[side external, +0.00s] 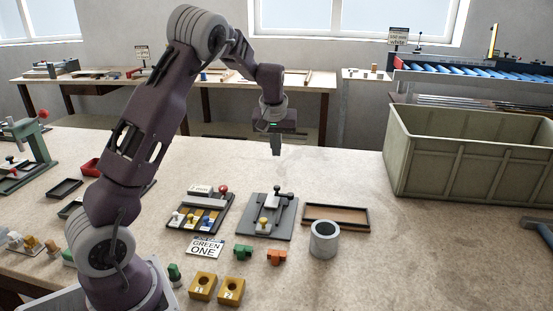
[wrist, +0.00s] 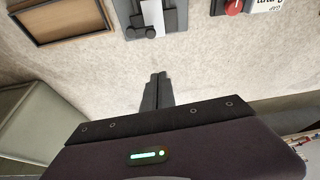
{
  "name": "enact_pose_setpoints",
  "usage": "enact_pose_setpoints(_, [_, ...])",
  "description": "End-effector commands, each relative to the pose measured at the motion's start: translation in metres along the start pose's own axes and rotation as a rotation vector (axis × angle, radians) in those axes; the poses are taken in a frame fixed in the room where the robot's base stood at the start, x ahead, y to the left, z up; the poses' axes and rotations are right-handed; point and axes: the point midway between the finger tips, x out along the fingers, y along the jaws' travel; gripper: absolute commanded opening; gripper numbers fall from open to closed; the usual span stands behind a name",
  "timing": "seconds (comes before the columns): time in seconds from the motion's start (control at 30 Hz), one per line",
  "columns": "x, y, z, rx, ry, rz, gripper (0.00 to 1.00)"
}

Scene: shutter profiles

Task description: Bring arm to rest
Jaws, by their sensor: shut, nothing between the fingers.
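My gripper (side external: 276,146) hangs from the raised arm, pointing down, above the clear back part of the table. It is beyond the grey fixture plate (side external: 266,215) and well above the table surface. In the wrist view my gripper (wrist: 157,90) shows its two dark fingers together, with nothing between them. Bare table lies under the fingertips. The gripper touches none of the objects.
A large green-grey crate (side external: 470,150) stands at the right. The table's back middle is clear.

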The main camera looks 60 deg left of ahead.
Motion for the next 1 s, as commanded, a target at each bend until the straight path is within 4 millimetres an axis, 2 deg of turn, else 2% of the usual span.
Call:
enact_pose_setpoints(0.47, [-0.004,0.000,0.000,0.000,0.000,0.001,0.00])
enact_pose_setpoints(0.57, [-0.021,0.005,0.008,0.013,-0.003,0.028,0.00])
enact_pose_setpoints(0.67, [-0.080,0.017,0.043,0.077,-0.015,0.119,0.00])
enact_pose_setpoints(0.7, [-0.110,0.021,0.067,0.126,-0.020,0.166,0.00])
enact_pose_setpoints(0.77, [-0.154,0.021,0.109,0.213,-0.023,0.234,0.00])
enact_pose_setpoints(0.8, [-0.179,0.018,0.139,0.279,-0.019,0.272,0.00])
enact_pose_setpoints(0.87, [-0.210,0.008,0.184,0.384,-0.004,0.317,0.00])
enact_pose_setpoints(0.9, [-0.226,-0.002,0.214,0.453,0.011,0.340,0.00])
enact_pose_setpoints(1.0, [-0.245,-0.029,0.277,0.610,0.057,0.365,0.00])
